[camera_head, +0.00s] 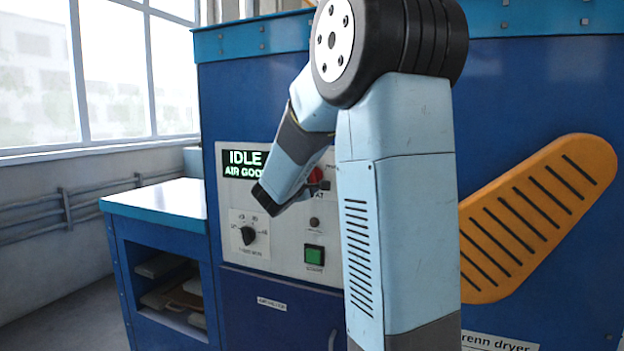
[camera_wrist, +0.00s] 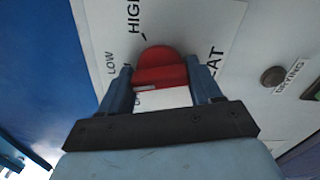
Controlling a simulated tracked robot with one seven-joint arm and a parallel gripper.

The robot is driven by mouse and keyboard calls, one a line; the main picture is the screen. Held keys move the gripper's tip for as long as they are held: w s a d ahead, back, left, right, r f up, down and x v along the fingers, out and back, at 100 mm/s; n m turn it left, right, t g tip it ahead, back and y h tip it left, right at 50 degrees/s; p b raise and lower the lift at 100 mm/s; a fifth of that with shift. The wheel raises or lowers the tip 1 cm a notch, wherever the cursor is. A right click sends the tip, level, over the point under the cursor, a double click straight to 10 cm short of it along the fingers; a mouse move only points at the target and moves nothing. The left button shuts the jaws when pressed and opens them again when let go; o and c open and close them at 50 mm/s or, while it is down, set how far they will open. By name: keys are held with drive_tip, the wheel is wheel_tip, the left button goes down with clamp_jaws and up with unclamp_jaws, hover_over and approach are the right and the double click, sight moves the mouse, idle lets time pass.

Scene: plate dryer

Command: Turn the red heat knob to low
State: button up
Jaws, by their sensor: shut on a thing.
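The red heat knob (camera_wrist: 160,66) sits on a pale label plate in the wrist view, between my two fingers. My gripper (camera_wrist: 161,80) is shut on it, one finger on each side. The word LOW (camera_wrist: 111,62) is printed left of the knob and HIGH (camera_wrist: 134,16) above it, with a short dark tick below HIGH. A pale strip shows on the knob's lower edge; which label the knob points at I cannot tell. In the head view the knob (camera_head: 316,175) is partly hidden behind my arm, and my fingers are hard to make out.
The control panel (camera_head: 285,238) also carries a lit display reading IDLE and AIR GOOD (camera_head: 243,164), a black selector knob (camera_head: 248,235) and a green button (camera_head: 314,255). A dark round part (camera_wrist: 273,76) lies right of the heat knob. A blue side bench (camera_head: 165,200) stands left.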

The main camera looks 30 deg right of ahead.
drive_tip(key=shift+a+f+m, duration=0.1)
drive_tip(key=shift+f+m, duration=0.15)
drive_tip(key=shift+m, duration=0.95)
drive_tip(key=shift+f+m, duration=0.1)
drive_tip(key=shift+m, duration=0.2)
drive_tip(key=o, duration=0.8)
drive_tip(key=shift+o, duration=1.3)
drive_tip(key=shift+r, duration=0.2)
drive_tip(key=v, duration=1.3)
drive_tip(key=shift+s+a, duration=0.25)
